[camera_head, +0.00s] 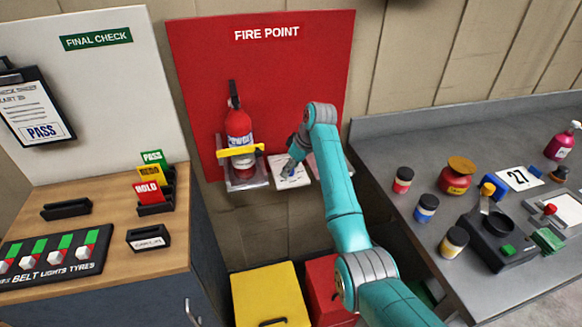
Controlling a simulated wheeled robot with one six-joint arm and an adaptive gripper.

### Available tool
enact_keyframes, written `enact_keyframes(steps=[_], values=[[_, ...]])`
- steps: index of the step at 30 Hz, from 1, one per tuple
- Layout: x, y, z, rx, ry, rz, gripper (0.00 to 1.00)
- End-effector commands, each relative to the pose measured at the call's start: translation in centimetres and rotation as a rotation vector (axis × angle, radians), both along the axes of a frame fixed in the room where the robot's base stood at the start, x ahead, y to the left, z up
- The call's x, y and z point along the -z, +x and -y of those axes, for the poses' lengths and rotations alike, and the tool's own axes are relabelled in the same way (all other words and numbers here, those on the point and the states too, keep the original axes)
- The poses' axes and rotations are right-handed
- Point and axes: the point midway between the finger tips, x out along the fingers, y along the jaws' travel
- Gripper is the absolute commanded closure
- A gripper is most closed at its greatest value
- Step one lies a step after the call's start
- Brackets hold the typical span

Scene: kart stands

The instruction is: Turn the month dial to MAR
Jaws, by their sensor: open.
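My teal arm reaches across to the red fire point board (195,70). My gripper (289,172) is small and dark in the picture, over a white card or plate (293,184) low on the board, and it is open. The month dial cannot be made out; the gripper and arm cover part of the white plate. No month lettering, including MAR, is legible. I cannot tell whether the gripper touches the plate.
A red fire extinguisher (238,128) stands in a bracket with a yellow strap (240,151) just left of my gripper. A wooden bench (110,205) is at left. A grey worktop (385,155) with jars and tools is at right. Yellow (265,288) and red (322,285) boxes are below.

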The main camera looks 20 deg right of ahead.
Motion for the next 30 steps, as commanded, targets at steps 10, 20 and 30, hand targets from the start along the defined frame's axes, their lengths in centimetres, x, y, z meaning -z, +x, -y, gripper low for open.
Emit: enact_keyframes(steps=[10,20,30], values=[[0.03,0.02,0.0,0.0,0.0,0.0,0.71],[0.03,0.01,0.01,0.007,0.0,0.0,1.0],[0.04,-0.05,-0.07,0.147,-0.001,0.001,1.0]])
